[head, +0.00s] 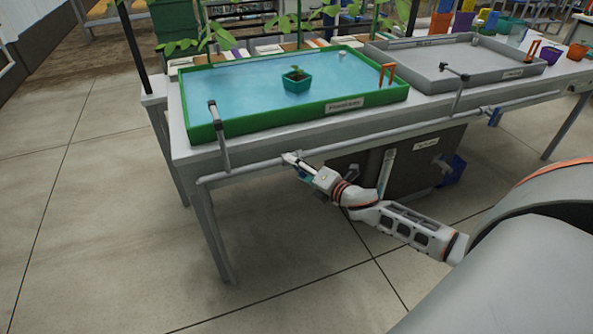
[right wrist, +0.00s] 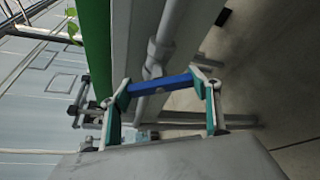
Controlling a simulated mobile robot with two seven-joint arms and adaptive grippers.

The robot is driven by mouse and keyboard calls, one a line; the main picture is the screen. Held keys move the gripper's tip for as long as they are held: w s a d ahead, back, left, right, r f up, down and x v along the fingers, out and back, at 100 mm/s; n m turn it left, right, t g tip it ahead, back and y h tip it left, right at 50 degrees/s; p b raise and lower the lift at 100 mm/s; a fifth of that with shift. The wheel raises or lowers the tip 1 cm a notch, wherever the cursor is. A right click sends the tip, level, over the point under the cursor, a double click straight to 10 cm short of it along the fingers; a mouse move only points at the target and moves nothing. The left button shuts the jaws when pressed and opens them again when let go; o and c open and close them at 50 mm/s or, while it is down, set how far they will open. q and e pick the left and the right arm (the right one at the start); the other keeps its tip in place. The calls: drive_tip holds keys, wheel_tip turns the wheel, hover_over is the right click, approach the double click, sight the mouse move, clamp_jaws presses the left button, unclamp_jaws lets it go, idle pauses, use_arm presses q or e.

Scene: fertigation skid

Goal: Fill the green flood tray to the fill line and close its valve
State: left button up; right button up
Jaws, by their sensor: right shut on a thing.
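The green flood tray (head: 210,130) stands on the bench at left and holds a wide sheet of blue water. An orange marker (head: 387,73) stands at its right end; I cannot make out the fill line against the water. A dark spout pipe (head: 221,138) rises to the tray's front left edge. My right gripper (head: 297,162) is at the pipe below the tray's front. In the right wrist view, its fingers (right wrist: 163,88) are shut on the blue valve handle (right wrist: 160,85), which lies across the grey pipe (right wrist: 165,40). My left gripper is not in view.
A small teal pot with a seedling (head: 297,80) sits in the water. A grey tray (head: 430,82) stands to the right, with another blue valve handle (head: 494,117) below it. A dark tank (head: 400,165) is under the bench. The floor in front is clear.

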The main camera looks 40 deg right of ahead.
drive_tip(key=shift+f+m+b, duration=0.45)
drive_tip(key=shift+m+b, duration=0.15)
drive_tip(key=shift+r+m+t+b, duration=0.1)
drive_tip(key=shift+m+t+b, duration=0.4)
drive_tip(key=shift+m, duration=0.2)
drive_tip(key=shift+r+m+t+y+b, duration=0.2)
drive_tip(key=shift+m+t+y+b, duration=0.25)
drive_tip(key=shift+m, duration=0.35)
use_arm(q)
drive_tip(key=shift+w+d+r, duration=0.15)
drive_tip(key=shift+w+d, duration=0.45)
use_arm(e)
drive_tip(key=shift+d+r, duration=0.1)
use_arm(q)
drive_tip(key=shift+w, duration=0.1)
use_arm(e)
drive_tip(key=shift+m, duration=0.3)
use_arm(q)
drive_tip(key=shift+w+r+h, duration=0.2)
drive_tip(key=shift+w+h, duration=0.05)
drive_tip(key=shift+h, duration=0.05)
use_arm(e)
drive_tip(key=shift+r, duration=0.1)
